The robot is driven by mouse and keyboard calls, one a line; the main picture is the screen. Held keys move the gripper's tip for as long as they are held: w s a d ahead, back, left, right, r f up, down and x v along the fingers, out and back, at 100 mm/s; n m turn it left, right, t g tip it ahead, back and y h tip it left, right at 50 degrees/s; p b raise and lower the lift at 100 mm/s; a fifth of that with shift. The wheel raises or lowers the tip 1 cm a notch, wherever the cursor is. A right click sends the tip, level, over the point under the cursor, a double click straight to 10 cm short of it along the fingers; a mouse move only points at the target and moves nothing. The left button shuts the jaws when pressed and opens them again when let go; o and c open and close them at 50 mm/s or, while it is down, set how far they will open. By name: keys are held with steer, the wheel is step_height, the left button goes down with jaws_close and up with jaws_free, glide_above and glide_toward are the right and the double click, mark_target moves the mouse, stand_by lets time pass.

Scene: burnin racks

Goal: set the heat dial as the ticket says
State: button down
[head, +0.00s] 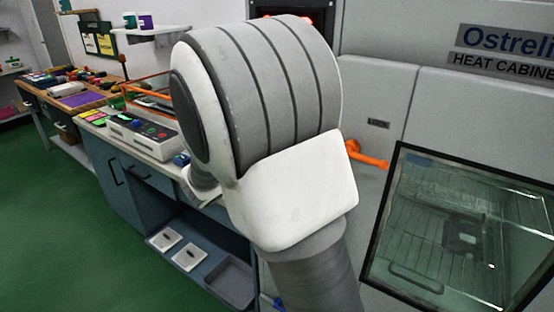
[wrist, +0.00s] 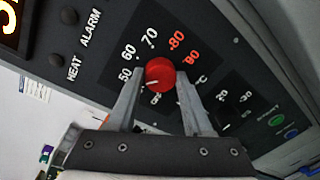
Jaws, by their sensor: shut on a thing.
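The red heat dial (wrist: 160,74) is in the wrist view, on a dark panel with the numbers 50, 60, 70 in white and 80, 90 in red around it. A short white mark on the dial points to the lower left, below the 50; the numbers there are partly hidden by a finger. My gripper (wrist: 158,92) is shut on the dial, one finger on each side. In the head view my arm covers the dial and gripper. I cannot make out a ticket in either view.
The heat cabinet (head: 385,85) has an orange handle (head: 368,156) and a glass window (head: 455,225) with wire racks inside. A bench (head: 135,185) with a control box (head: 145,135) stands to the left. The green floor (head: 70,230) at left is clear.

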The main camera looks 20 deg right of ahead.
steer(key=shift+f+m+b, duration=0.15)
steer(key=shift+m+b, duration=0.65)
steer(key=shift+b, duration=0.3)
steer(key=shift+c, duration=1.6)
jaws_free()
steer(key=p+v, duration=0.1)
steer(key=v, duration=1.6)
steer(key=shift+s+r, duration=0.2)
steer(key=shift+r, duration=0.05)
